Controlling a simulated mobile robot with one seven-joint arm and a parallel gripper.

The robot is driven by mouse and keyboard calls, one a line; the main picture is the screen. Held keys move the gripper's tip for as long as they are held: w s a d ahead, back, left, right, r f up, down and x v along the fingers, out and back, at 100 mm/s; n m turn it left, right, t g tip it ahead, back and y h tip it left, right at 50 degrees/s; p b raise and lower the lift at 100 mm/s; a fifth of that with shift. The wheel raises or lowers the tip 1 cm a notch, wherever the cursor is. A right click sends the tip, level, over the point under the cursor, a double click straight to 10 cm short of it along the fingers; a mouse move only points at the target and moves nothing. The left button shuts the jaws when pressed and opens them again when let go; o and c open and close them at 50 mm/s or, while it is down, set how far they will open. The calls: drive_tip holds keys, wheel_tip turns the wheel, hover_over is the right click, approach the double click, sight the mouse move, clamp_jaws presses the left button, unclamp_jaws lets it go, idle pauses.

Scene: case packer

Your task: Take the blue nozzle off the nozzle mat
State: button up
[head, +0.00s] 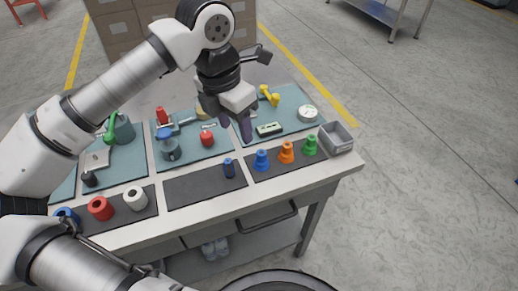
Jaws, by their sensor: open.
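The blue nozzle (261,160) stands upright at the left of a row on the dark nozzle mat (290,171), near the front right of the table. An orange nozzle (286,152) and a green nozzle (309,146) stand to its right on the same mat. My gripper (235,128) points down, open and empty, above the table behind and left of the blue nozzle. It is apart from the nozzle, and nothing covers the nozzle.
A dark blue cylinder (229,168) stands left of the blue nozzle on another dark mat (190,189). A grey bin (337,138) is at the right end. Red and white rolls are at front left.

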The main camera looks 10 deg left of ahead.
sight(228, 161)
drive_tip(key=shift+n+g+y, duration=0.3)
drive_tip(key=shift+g+y, duration=0.2)
drive_tip(key=shift+y, duration=0.2)
drive_tip(key=a+f, duration=0.1)
drive_tip(key=f, duration=0.1)
drive_tip(key=f+p, duration=0.1)
drive_tip(key=f, duration=0.2)
drive_tip(key=a+f, duration=0.1)
drive_tip(key=f, duration=0.2)
drive_tip(key=shift+a+f+p, duration=0.2)
drive_tip(key=shift+a+p, duration=0.1)
drive_tip(key=shift+w+f+p, duration=0.2)
drive_tip(key=shift+f+p, duration=1.05)
drive_tip(key=shift+f, duration=1.95)
drive_tip(key=c, duration=1.1)
